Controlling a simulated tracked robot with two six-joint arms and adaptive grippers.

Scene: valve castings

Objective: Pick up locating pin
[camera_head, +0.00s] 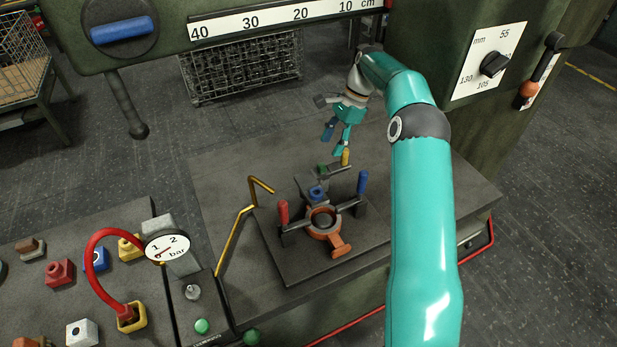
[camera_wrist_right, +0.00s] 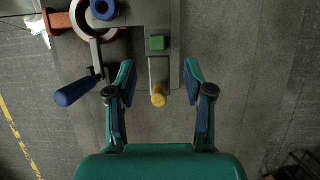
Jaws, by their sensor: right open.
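My right gripper (camera_head: 337,136) is open and empty above the far side of the fixture plate (camera_head: 290,262). In the right wrist view its open fingers (camera_wrist_right: 158,74) stand either side of a yellow knob (camera_wrist_right: 158,95), with no contact that I can make out. The yellow piece (camera_head: 345,157) stands upright beside a green block (camera_head: 322,168) in the head view. I cannot tell for certain which piece is the locating pin. An orange valve casting (camera_head: 338,246) sits on the plate, with a blue-topped part (camera_head: 317,192) behind its ring. My left gripper is out of view.
Red (camera_head: 283,211) and blue (camera_head: 362,182) clamp handles flank the casting. A bent brass rod (camera_head: 236,238) rises left of the plate. A gauge with a red hose (camera_head: 92,262) stands further left, near several coloured blocks. A machine beam (camera_head: 230,30) crosses above.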

